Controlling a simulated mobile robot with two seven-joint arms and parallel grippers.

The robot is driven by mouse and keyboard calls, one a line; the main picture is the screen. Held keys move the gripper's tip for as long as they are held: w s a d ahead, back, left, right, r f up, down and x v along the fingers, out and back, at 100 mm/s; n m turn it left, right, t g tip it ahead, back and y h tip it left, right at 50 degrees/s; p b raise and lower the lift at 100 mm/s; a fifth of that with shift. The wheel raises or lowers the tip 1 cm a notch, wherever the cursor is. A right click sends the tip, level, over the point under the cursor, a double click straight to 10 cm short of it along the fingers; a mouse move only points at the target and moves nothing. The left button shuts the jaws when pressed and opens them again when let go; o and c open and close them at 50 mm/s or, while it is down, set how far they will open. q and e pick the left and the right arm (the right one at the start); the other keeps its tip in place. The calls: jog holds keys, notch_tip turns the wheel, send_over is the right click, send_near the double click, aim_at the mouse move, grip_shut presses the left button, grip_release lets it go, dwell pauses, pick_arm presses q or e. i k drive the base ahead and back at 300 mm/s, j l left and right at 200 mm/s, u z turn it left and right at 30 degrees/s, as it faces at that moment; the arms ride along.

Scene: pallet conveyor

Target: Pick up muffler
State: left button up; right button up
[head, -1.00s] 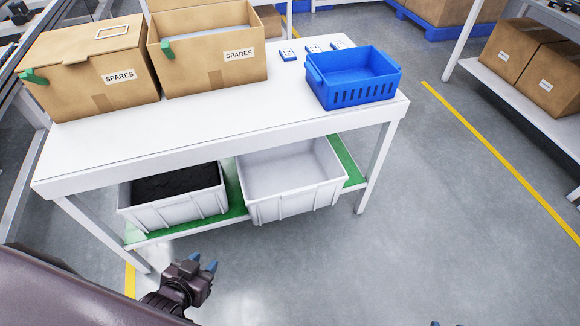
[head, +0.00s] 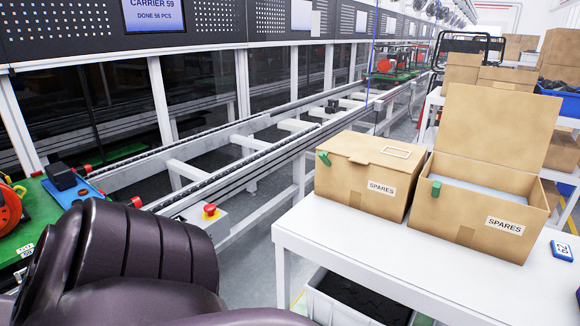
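I cannot make out a muffler for certain in the head view. Small dark parts (head: 333,106) sit on the conveyor (head: 290,134) in the middle distance, too small to identify. At the far left a green pallet (head: 32,222) carries an orange-red reel (head: 9,208), a black item (head: 60,177) and a blue piece (head: 77,192). Neither of my grippers is in view. My own dark arm links fill the lower left and hide part of the green pallet and the floor.
A white table (head: 370,252) at right holds a closed spares box (head: 350,190) and an open one (head: 470,222). A grey bin (head: 340,312) with dark contents is below. An emergency stop button (head: 210,210) stands at the conveyor's near side. A red and green load (head: 388,68) is farther along.

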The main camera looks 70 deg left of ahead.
aim_at(60, 175)
jog(key=u, duration=3.6)
jog(key=i+l, duration=0.2)
jog(key=i, duration=0.2)
jog(key=i+l, duration=0.15)
jog(key=i, duration=0.2)
jog(key=i+l+u, duration=0.1)
jog(key=i, duration=0.3)
jog(key=l, duration=0.1)
